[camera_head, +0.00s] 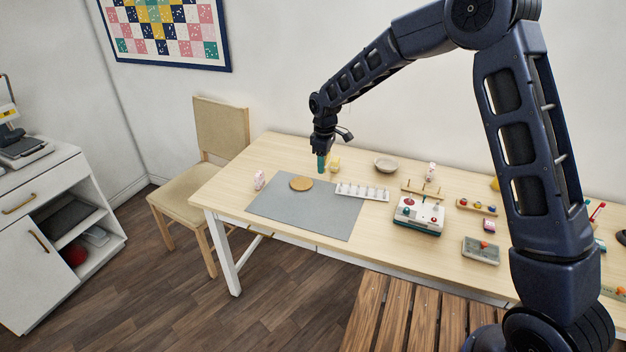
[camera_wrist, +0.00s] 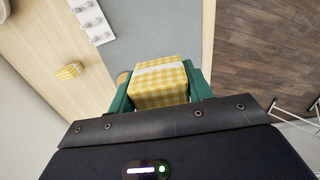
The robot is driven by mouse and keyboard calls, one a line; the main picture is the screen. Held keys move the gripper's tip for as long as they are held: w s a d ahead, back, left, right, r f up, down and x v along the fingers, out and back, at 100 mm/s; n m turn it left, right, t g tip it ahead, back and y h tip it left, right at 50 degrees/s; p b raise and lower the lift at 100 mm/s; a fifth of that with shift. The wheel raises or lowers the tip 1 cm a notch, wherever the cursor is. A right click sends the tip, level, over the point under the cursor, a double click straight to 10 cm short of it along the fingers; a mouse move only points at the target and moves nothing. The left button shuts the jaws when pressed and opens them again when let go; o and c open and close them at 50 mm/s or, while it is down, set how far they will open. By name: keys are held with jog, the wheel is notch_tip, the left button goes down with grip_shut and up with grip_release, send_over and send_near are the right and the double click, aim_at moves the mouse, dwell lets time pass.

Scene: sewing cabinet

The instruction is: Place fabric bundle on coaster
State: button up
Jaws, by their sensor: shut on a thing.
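My gripper (camera_head: 321,163) has teal fingers and hangs over the back part of the table, behind and to the right of the coaster. In the wrist view my gripper (camera_wrist: 160,88) is shut on a yellow-and-white checked fabric bundle (camera_wrist: 158,92) with a pale band. The fingers hide this bundle in the head view, or I cannot pick it out there. The round tan coaster (camera_head: 301,184) lies bare on the grey mat. In the wrist view a sliver of the coaster (camera_wrist: 123,77) shows beside the left finger, mostly hidden.
A second yellow bundle (camera_head: 335,164) stands on the table near the gripper; it also shows in the wrist view (camera_wrist: 68,71). A pink-and-white bundle (camera_head: 259,180) stands left of the grey mat (camera_head: 312,213). A white tray (camera_head: 362,192) and a bowl (camera_head: 386,165) are to the right.

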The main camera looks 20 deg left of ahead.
send_over(301, 183)
jog(key=shift+m, duration=0.3)
notch_tip(301, 183, down, 19)
jog(key=shift+d+f, duration=0.1)
jog(key=shift+f, duration=0.1)
jog(key=shift+f, duration=0.1)
dwell(0.3)
jog(key=o, duration=0.9)
jog(key=shift+o, duration=0.2)
notch_tip(301, 183, up, 12)
jog(key=shift+w+r, duration=0.1)
jog(key=shift+r, duration=0.1)
